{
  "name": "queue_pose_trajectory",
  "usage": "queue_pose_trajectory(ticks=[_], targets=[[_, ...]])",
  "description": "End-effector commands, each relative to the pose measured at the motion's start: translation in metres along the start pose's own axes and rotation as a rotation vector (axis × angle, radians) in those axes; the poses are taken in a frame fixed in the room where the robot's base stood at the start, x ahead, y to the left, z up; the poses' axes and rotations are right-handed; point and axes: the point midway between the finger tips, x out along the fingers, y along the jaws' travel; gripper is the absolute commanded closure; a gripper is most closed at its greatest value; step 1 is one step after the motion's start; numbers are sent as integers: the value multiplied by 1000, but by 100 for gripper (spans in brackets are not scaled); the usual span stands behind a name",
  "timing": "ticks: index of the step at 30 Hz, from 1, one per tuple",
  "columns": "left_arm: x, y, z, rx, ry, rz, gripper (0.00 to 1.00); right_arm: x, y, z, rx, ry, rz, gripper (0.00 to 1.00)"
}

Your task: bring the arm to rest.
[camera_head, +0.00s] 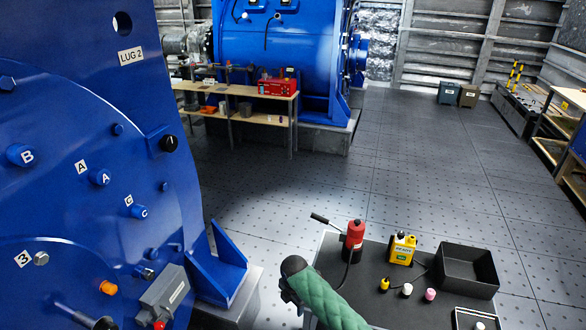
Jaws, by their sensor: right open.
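My right arm, in a green quilted sleeve, comes up from the bottom edge of the head view. Its dark end, with my right gripper (288,292), is left of the dark worktop (375,300), in front of the pale floor. The gripper is open and I see nothing held in it; its fingers are small and mostly hidden. My left gripper is not in view.
A large blue motor housing (90,210) fills the left, with a bracket (217,265) near my arm. The worktop holds a red bottle (355,240), a yellow device (402,249), small caps and a black tray (468,270).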

Motion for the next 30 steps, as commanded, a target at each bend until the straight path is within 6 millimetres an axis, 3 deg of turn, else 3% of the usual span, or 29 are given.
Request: queue_pose_trajectory(ticks=[10, 17, 23, 30], targets=[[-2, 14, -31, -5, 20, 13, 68, 48, -27, -10, 201, 28, 30, 47], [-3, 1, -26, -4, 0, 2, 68, 100, -62, -22, 429, 57, 55, 47], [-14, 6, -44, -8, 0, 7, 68, 169, -120, -39, 758, 89, 81, 47], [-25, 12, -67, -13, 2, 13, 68, 247, -207, -62, 1171, 114, 103, 47]])
